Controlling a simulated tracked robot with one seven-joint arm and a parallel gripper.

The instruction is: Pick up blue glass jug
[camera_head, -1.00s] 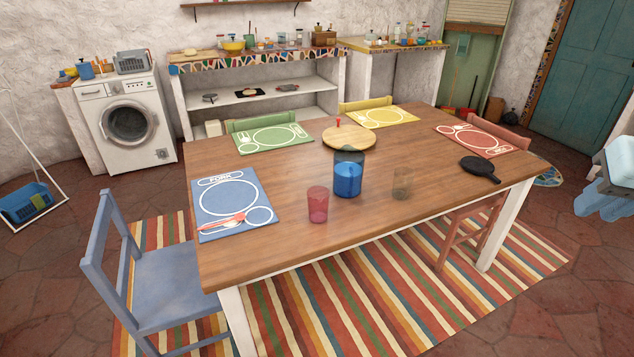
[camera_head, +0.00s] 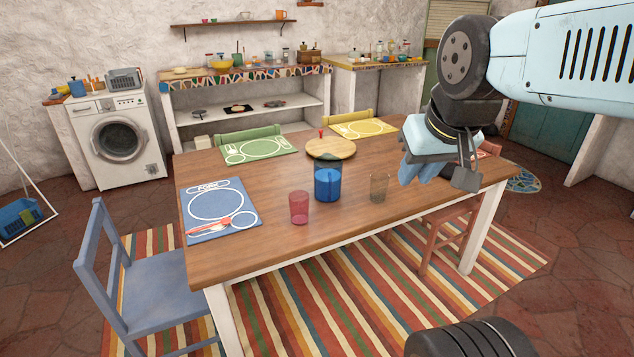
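The blue glass jug (camera_head: 328,183) stands upright on the wooden table, near its middle. Its lower part is deep blue and its upper part is darker and see-through. My gripper (camera_head: 428,174) hangs over the right part of the table, pointing down, to the right of the jug and apart from it.
A pink glass (camera_head: 299,207) stands left of the jug and a clear glass (camera_head: 379,188) right of it. A round wooden board (camera_head: 331,149) lies behind. A blue placemat (camera_head: 219,206) lies at left. A blue chair (camera_head: 150,280) stands at the table's left end.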

